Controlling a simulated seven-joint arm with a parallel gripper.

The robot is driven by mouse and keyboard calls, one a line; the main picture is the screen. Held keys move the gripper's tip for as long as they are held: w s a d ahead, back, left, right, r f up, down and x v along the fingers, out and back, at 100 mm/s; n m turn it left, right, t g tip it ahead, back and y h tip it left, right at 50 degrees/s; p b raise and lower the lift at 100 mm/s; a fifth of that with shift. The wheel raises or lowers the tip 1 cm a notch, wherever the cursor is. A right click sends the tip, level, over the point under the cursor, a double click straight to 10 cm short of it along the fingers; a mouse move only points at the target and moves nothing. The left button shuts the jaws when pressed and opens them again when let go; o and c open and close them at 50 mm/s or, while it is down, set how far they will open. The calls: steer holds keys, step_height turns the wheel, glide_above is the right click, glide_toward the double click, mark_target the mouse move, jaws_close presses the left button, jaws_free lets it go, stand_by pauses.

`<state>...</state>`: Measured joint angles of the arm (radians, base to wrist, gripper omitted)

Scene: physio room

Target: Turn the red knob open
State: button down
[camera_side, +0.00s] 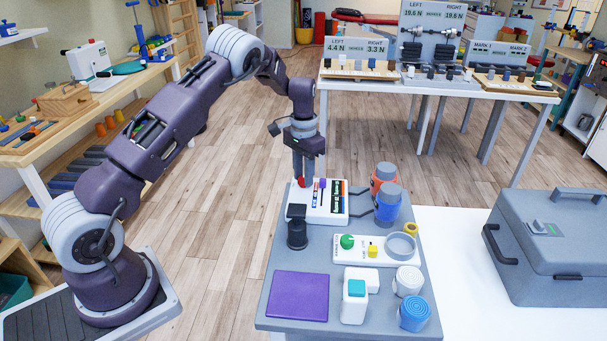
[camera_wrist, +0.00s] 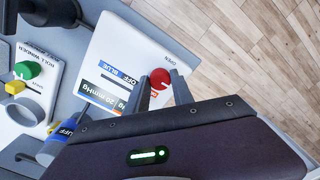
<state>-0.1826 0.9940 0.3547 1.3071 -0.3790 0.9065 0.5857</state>
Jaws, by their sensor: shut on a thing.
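The red knob (camera_side: 301,182) sits at the upper left of a white panel (camera_side: 325,217) on the grey bench top. In the wrist view the red knob (camera_wrist: 160,77) shows between the two fingertips of my gripper (camera_wrist: 161,80). The word "OPEN" is printed beside it on the white panel (camera_wrist: 120,48). In the side view my gripper (camera_side: 303,174) points down over the knob, and its fingers partly hide it. My gripper is shut on the red knob. How far the knob is turned cannot be told.
A grey case (camera_side: 548,250) is at the right.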

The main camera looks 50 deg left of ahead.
steer(key=n, duration=0.4)
steer(key=shift+n, duration=0.3)
steer(key=n, duration=0.4)
steer(key=shift+n, duration=0.3)
steer(key=n, duration=0.4)
steer(key=shift+n, duration=2.1)
steer(key=c, duration=1.1)
jaws_free()
